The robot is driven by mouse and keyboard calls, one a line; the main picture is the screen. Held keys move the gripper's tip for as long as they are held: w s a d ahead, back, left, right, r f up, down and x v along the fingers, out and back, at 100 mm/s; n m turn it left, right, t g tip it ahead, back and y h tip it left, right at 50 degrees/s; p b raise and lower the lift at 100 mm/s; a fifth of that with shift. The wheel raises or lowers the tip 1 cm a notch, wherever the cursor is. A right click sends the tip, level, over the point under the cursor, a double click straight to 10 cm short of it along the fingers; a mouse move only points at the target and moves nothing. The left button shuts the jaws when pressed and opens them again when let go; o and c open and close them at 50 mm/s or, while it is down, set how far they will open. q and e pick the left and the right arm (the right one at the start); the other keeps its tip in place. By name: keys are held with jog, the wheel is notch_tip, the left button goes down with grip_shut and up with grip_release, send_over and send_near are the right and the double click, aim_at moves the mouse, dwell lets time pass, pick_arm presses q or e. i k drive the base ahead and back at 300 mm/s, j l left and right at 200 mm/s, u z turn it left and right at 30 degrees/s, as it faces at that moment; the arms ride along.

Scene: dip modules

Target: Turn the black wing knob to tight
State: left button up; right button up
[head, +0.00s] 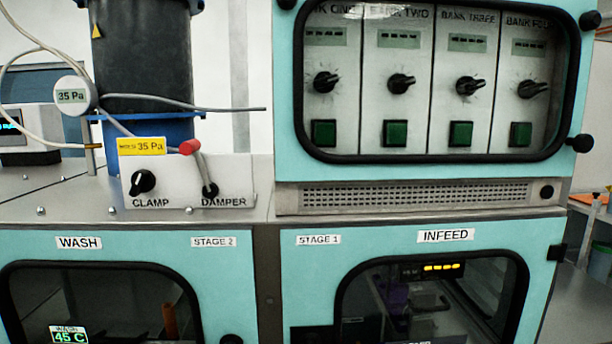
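A black knob (142,182) with a pale mark sits on a small white panel (235,170), above the word CLAMP. Its raised grip looks tilted, upper right to lower left. No "tight" marking is readable near it. Beside it, above the word DAMPER, a lever with a red tip (190,147) rises from a black pivot (210,190). Several other black winged knobs, such as the one under BANK TWO (400,83), sit behind the rounded window of the teal cabinet. Neither of my grippers is in view.
A dark cylinder (145,55) on a blue base stands behind the panel. A round 35 Pa gauge (72,96) and thin hoses hang at the left, one crossing the cylinder. The teal cabinet (283,90) stands close on the right. The grey top (60,205) left of the panel is mostly clear.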

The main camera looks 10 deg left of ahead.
aim_at(143, 181)
jog(key=u, duration=1.4)
